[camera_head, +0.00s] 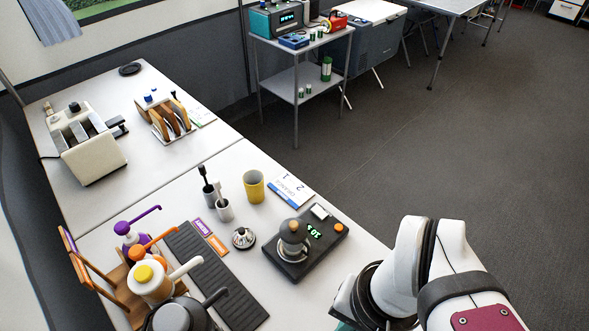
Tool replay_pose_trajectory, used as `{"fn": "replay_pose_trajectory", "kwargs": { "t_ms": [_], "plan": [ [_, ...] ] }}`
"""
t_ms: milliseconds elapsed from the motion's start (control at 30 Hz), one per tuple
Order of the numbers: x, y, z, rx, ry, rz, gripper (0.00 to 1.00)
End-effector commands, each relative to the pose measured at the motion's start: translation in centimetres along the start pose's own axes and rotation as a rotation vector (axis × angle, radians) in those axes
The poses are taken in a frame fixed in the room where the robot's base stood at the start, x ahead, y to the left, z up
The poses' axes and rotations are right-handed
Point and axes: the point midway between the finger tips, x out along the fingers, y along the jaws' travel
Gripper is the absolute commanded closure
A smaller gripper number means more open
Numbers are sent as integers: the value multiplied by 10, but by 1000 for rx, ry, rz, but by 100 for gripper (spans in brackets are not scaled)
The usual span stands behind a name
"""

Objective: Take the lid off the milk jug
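A small metal jug (292,252), which looks like the milk jug, stands upright on a black scale (321,244) near the front edge of the table. A dark grey-brown dome-shaped lid (293,230) with a small knob sits on its top. My arm comes in from the lower right. The end of my gripper (348,302) is at the bottom edge, to the right of and below the jug and apart from it. Its fingers are cut off or hidden, so I cannot see whether they are open.
A small metal knobbed piece (243,238) lies left of the scale, beside a black ribbed mat (216,276). Pump bottles (150,280) crowd the lower left. A yellow cup (253,186) and a numbered card (290,187) lie behind. A toaster (88,145) stands farther back.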

Motion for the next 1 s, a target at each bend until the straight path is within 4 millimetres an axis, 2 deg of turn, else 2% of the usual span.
{"fn": "replay_pose_trajectory", "kwargs": {
  "t_ms": [233, 767, 800, 1000],
  "plan": [
    [0, 0, 0, 0, 0, 0, 98],
    [0, 0, 0, 0, 0, 0, 3],
    [0, 0, 0, 0, 0, 0, 0],
    [-2, -2, -2, -8, 0, 2, 0]
  ]
}}
